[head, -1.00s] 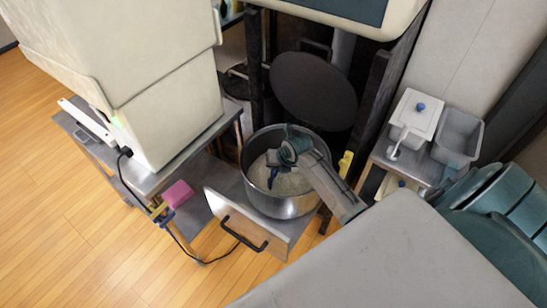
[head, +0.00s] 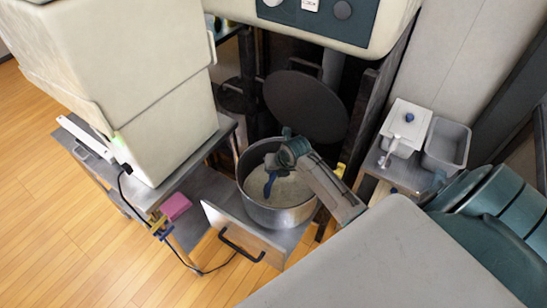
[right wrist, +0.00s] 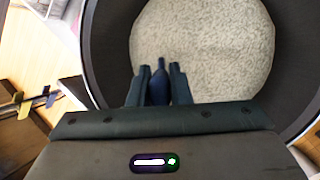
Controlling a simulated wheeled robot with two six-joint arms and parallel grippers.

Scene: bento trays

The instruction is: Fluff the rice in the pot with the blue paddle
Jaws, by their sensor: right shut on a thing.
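The metal pot (head: 240,152) stands on the pulled-out drawer shelf in the head view, its dark round lid (head: 305,106) raised behind it. White rice (head: 292,190) covers its bottom, and the rice (right wrist: 203,50) also fills the pot in the right wrist view. My right gripper (right wrist: 158,72) is shut on the blue paddle (right wrist: 159,90), over the rice. In the head view the paddle (head: 269,184) points down into the pot; whether its tip is in the rice I cannot tell. My left gripper is not in view.
The drawer front with a black handle (head: 241,246) stands before the pot. A pink block (head: 175,206) lies on the low shelf at left. A white container (head: 404,128) and a grey bin (head: 446,143) stand at right. A tall beige cabinet (head: 120,90) is at left.

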